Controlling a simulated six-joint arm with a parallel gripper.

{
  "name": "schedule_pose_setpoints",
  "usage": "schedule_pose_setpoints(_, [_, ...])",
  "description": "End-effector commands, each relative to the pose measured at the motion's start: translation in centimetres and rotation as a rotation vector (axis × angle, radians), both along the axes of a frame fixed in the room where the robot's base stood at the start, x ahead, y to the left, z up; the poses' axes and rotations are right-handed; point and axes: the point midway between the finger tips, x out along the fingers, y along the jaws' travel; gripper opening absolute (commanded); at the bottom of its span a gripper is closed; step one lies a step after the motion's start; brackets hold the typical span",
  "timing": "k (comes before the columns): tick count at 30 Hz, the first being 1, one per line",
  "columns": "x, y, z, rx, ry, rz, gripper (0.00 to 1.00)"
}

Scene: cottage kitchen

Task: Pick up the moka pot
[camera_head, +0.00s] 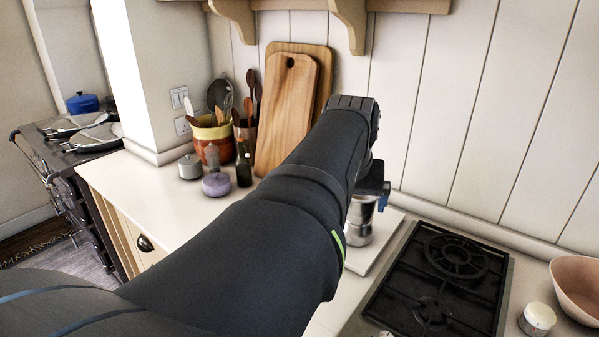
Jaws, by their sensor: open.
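A shiny silver moka pot (359,222) stands upright on a pale board (379,245) on the counter, left of the hob. My dark arm crosses the view and hides the pot's left side. My gripper (378,199) is at the pot's upper right, mostly hidden behind my wrist. The gripper is open. Whether its fingers touch the pot or are around it, I cannot tell.
A black gas hob (440,270) lies to the right, with a white jar (537,319) and a pinkish bowl (577,287) beyond it. Wooden boards (286,112), a utensil crock (211,141), a dark bottle (244,167) and a lilac pot (216,184) stand behind my arm.

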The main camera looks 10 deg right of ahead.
Motion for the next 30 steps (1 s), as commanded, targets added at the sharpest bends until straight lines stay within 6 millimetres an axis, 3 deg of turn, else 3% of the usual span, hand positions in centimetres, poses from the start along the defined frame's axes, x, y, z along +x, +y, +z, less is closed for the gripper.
schedule_pose_setpoints(3, [4.1, -2.2, 1.7, 0.004, 0.015, 0.008, 0.99])
schedule_pose_setpoints(9, [9.3, -5.1, 3.3, 0.007, 0.033, 0.023, 0.99])
schedule_pose_setpoints(17, [11.9, -6.5, 3.5, 0.01, 0.04, 0.03, 0.99])
schedule_pose_setpoints(20, [12.3, -6.7, 2.3, 0.011, 0.043, 0.03, 0.99])
schedule_pose_setpoints(30, [14.8, -7.9, -4.5, 0.011, 0.044, 0.03, 0.99])
